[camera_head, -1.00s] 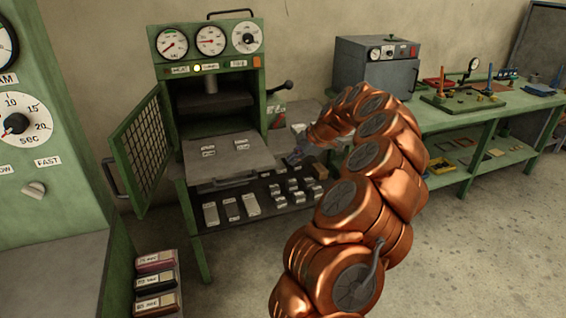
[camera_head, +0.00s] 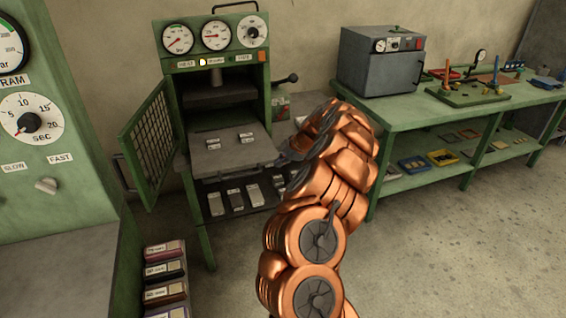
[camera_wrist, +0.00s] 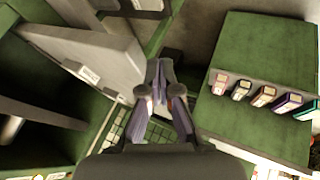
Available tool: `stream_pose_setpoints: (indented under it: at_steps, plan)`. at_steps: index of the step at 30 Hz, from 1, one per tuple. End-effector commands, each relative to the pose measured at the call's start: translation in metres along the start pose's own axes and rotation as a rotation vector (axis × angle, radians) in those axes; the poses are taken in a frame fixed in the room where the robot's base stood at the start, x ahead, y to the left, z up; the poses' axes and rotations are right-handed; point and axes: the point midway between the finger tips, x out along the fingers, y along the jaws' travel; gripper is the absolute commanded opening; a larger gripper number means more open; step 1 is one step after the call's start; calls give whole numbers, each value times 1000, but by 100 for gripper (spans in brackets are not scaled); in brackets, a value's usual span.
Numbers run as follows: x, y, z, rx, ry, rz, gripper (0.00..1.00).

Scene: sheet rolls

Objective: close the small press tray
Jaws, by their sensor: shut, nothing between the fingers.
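The small press tray (camera_head: 230,165) is a flat grey slab sticking out of the green press (camera_head: 262,100), with several small labelled pieces lying on it. A bar handle runs below its front edge. In the wrist view a grey slab (camera_wrist: 105,50) with a white label, which looks like the tray, is close on the left of the fingers. My gripper (camera_wrist: 160,68) is shut and empty there. In the head view my gripper is by the tray's front right corner, mostly hidden by my copper arm. I cannot tell whether it touches the tray.
The press's green mesh door (camera_head: 150,145) stands open to the left of the tray. A shelf below holds several labelled bars (camera_head: 236,202). Labelled boxes (camera_head: 165,270) stand at the lower left. A bench (camera_head: 430,112) with a grey oven (camera_head: 375,68) is on the right.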

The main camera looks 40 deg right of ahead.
Motion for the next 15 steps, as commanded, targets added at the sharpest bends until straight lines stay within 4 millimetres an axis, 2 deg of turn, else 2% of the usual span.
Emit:
stream_pose_setpoints:
  at_steps: [4,15]
  plan:
    - [3,8,-1,-2,-1,1,0]
    - [6,11,-1,-2,1,-1,0]
